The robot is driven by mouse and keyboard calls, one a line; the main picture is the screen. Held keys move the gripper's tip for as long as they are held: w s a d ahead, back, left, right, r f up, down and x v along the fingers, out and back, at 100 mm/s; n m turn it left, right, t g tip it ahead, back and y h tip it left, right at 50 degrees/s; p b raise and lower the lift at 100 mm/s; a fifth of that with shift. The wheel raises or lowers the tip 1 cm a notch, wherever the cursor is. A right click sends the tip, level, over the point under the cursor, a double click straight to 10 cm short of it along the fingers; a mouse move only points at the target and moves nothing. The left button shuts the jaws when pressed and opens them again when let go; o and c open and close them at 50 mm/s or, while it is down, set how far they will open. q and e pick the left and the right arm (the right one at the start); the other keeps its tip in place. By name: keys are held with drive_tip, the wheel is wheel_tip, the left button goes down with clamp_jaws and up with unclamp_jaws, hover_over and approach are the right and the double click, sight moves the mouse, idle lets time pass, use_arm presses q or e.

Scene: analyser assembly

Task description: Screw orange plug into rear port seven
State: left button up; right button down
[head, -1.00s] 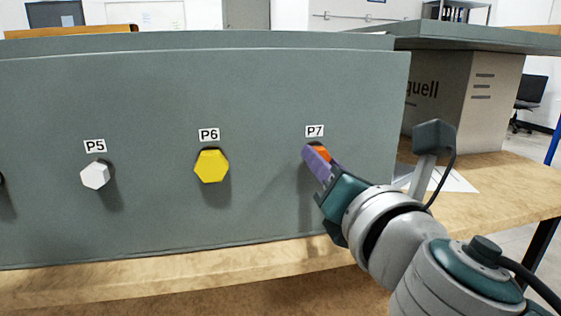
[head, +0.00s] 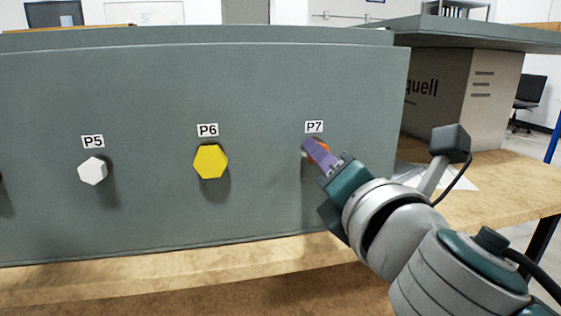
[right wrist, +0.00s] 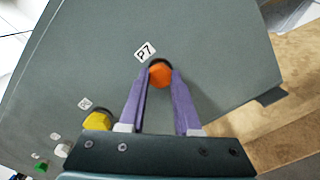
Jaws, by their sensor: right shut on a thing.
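The orange plug (right wrist: 161,74) sits between the purple fingers of my right gripper (right wrist: 160,78) in the right wrist view, right below the P7 label (right wrist: 146,50). A dark rim of the port shows along the plug's upper edge. In the head view the right gripper (head: 318,152) is at the panel below the P7 label (head: 314,127), shut on the orange plug (head: 323,146), which is mostly hidden behind the fingers. How deep the plug is in the port cannot be told. My left gripper is not in view.
The grey panel (head: 270,100) also bears a yellow hexagonal plug (head: 210,161) at P6 and a white one (head: 92,170) at P5. A cardboard box (head: 470,95) stands behind at the right.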

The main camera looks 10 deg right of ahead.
drive_tip(key=m+p, duration=0.1)
drive_tip(key=m, duration=2)
drive_tip(key=c, duration=0.7)
unclamp_jaws()
drive_tip(key=shift+c, duration=0.2)
drive_tip(key=n+p, duration=0.2)
drive_tip(key=n, duration=2.2)
drive_tip(key=shift+p, duration=0.35)
clamp_jaws()
